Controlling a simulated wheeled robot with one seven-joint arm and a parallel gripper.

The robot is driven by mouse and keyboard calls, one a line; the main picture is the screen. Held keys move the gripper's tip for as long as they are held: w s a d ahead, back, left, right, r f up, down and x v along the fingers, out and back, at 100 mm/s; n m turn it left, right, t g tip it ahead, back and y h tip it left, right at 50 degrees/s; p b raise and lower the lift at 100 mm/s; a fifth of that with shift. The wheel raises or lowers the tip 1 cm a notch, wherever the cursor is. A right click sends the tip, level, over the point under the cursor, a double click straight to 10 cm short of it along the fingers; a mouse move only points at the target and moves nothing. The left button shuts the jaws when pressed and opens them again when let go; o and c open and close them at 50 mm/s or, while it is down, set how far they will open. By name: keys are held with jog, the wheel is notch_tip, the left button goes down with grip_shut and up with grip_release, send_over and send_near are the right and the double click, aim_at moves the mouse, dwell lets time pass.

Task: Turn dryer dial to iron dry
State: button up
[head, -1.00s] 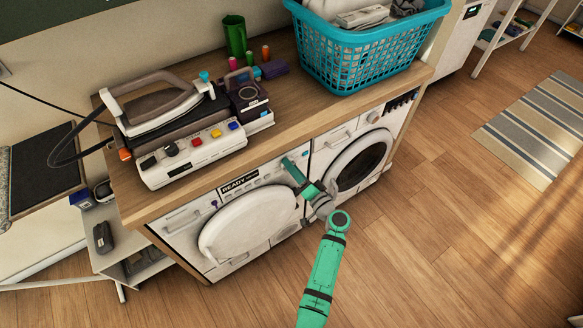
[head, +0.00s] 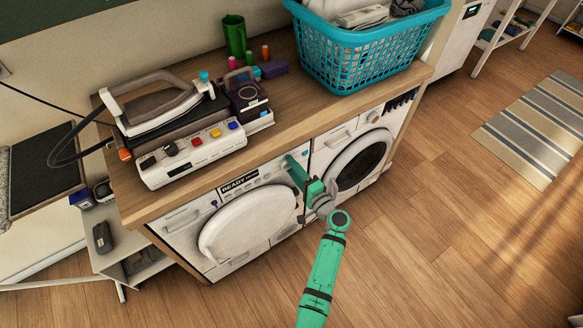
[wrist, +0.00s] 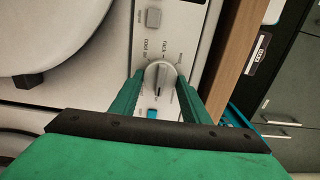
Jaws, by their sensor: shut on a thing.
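The dryer dial (wrist: 160,77) is a round grey knob with a raised grip on a white control panel, seen in the wrist view. My green gripper (wrist: 158,90) has a finger on each side of it and is shut on it. Small printed labels ring the dial; I cannot read them all. In the head view my gripper (head: 291,164) reaches the upper right of the left machine's panel and hides the dial. That white machine (head: 250,217) has a round white door and a black display reading "READY".
A second white machine (head: 361,160) with a dark round door stands to the right. On the wooden top (head: 283,103) are a teal laundry basket (head: 368,52), an iron (head: 160,103) and a white control box (head: 192,152). The floor in front is clear.

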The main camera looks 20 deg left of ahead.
jog(key=shift+w+d, duration=0.15)
jog(key=shift+d, duration=0.2)
jog(key=o, duration=1)
jog(key=shift+a, duration=0.2)
jog(key=v, duration=1.1)
jog(key=shift+a, duration=0.1)
